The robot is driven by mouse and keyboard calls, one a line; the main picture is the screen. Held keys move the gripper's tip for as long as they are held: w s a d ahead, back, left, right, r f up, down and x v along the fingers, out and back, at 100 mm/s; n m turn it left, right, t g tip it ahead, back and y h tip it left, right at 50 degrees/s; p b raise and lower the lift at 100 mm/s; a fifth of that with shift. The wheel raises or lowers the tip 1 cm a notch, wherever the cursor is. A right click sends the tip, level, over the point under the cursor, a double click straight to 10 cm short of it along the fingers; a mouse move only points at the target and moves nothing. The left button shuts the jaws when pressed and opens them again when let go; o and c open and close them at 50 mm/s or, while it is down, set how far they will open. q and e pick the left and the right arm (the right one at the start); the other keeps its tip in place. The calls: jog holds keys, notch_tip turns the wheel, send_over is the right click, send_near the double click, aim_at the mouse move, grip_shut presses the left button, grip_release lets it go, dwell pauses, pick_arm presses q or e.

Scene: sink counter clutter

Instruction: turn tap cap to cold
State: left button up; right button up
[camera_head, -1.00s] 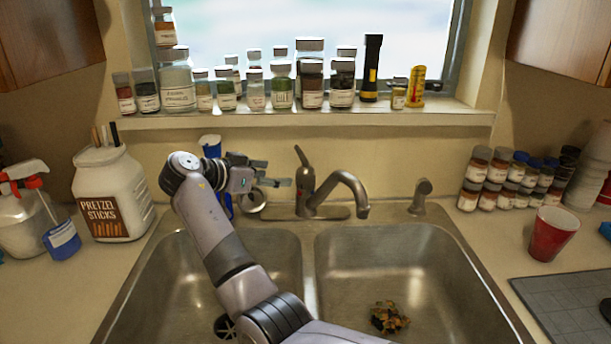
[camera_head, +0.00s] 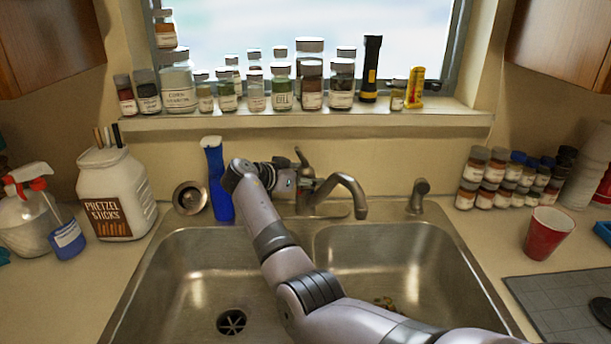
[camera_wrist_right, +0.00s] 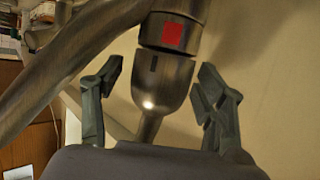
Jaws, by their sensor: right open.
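The metal tap (camera_head: 325,190) stands behind the divider of the double sink, its spout curving to the right. In the right wrist view, the tap's cap (camera_wrist_right: 165,85) is rounded metal with a narrow lever end, and a red square mark sits on the collar beside it. My right gripper (camera_head: 300,178) is at the left side of the tap; in the right wrist view its open fingers (camera_wrist_right: 160,88) stand on both sides of the cap, with visible gaps. Part of the tap body is hidden by my wrist in the head view. My left gripper is not in view.
A blue bottle (camera_head: 218,180) and a round metal strainer (camera_head: 190,197) stand left of my wrist. A side sprayer (camera_head: 418,195) is right of the tap. Jars line the sill (camera_head: 300,122) above. The left basin (camera_head: 205,270) is clear under my arm.

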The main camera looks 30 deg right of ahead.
jog(key=shift+c, duration=0.4)
jog(key=c, duration=1.1)
jog(key=n+t+y+p, duration=0.1)
jog(key=n+t+p, duration=0.2)
jog(key=t, duration=0.1)
jog(key=shift+s+r+n+y, duration=0.1)
jog(key=shift+n+y, duration=0.3)
jog(key=shift+n+t+y+p, duration=0.8)
jog(key=shift+n+t+p, duration=0.3)
jog(key=shift+n+p, duration=0.1)
jog(key=shift+n+t+y+p, duration=0.3)
jog(key=shift+n+t+p, duration=0.1)
jog(key=shift+t+p, duration=0.1)
